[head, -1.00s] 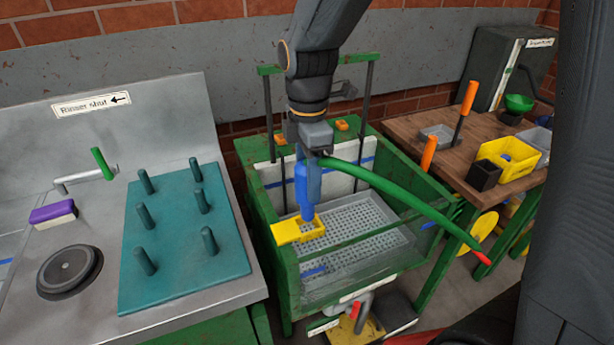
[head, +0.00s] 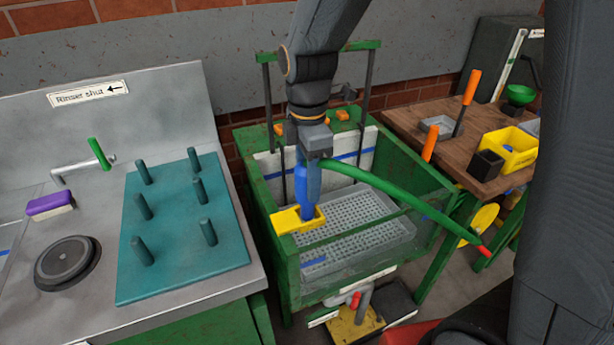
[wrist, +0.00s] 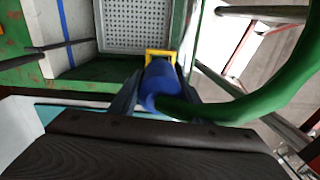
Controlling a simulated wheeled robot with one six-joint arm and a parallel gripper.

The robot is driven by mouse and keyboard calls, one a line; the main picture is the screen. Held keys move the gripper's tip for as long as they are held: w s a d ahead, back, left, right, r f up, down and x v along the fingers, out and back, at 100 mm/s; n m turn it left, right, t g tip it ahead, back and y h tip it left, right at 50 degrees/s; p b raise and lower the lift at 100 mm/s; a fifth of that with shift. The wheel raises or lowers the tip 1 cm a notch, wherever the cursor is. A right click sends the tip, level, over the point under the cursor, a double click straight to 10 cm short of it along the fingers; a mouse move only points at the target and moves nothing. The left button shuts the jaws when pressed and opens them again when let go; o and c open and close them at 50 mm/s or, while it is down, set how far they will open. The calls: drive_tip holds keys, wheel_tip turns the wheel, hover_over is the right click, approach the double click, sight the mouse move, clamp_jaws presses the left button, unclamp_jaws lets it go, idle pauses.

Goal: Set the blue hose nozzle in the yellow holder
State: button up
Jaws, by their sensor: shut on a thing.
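The blue hose nozzle (head: 302,188) hangs upright from my gripper (head: 308,165), which is shut on it. A green hose (head: 400,199) runs from the nozzle's upper end to the right. The yellow holder (head: 285,221) sits on the near-left rim of the green tub. The nozzle's lower tip is at the holder's opening and appears to be inside it; how deep it sits is hidden. In the wrist view the nozzle (wrist: 160,84) lies between my fingers, with the yellow holder (wrist: 150,54) just beyond it.
The green tub (head: 290,275) holds a perforated grey tray (head: 350,230). A steel counter with a teal peg board (head: 180,265) stands on the left. A wooden bench (head: 410,140) with a yellow bin (head: 508,160) stands on the right. The hose crosses above the tub's right side.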

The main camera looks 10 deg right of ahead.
drive_tip(key=shift+f, duration=0.1)
drive_tip(key=shift+f+b, duration=0.65)
drive_tip(key=shift+f, duration=0.7)
drive_tip(key=shift+f, duration=0.6)
drive_tip(key=shift+f+b, duration=0.5)
drive_tip(key=shift+f, duration=0.1)
idle(0.5)
drive_tip(key=o, duration=1)
drive_tip(key=shift+c, duration=0.2)
